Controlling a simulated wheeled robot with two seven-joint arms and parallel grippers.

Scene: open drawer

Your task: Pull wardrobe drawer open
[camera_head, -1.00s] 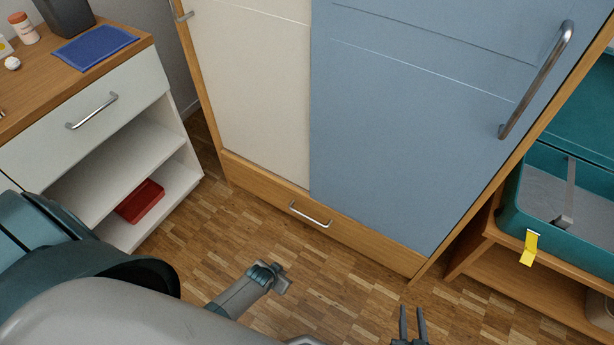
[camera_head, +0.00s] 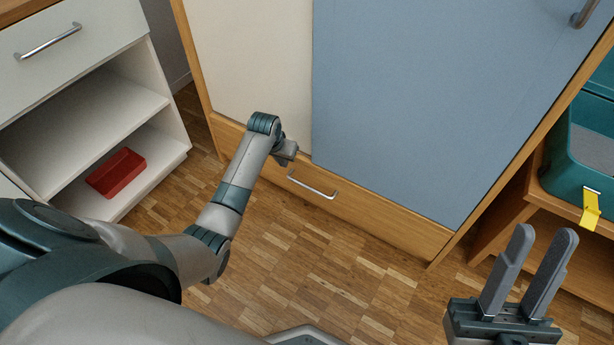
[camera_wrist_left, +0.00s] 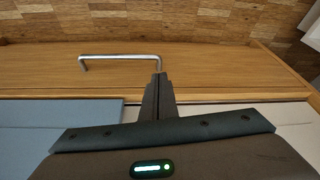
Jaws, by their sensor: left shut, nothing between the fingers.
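The wardrobe drawer (camera_head: 385,218) is a low wooden front at the foot of the wardrobe and looks shut flush. Its silver bar handle (camera_head: 313,186) is clear of any fingers in the head view. My left gripper (camera_head: 291,158) is just up and left of the handle, near the drawer's upper edge. In the left wrist view the left fingers (camera_wrist_left: 159,80) are together and empty, and their tips overlap one end of the handle (camera_wrist_left: 115,57); I cannot tell whether they touch it. My right gripper (camera_head: 546,236) is open and empty, at the right.
The wardrobe has a cream door (camera_head: 255,65) and a blue door (camera_head: 420,100). A white shelf unit with a red box (camera_head: 116,173) stands left. A teal bin with a yellow tag (camera_head: 591,209) sits on a wooden stand at right. The parquet floor (camera_head: 330,270) before the drawer is clear.

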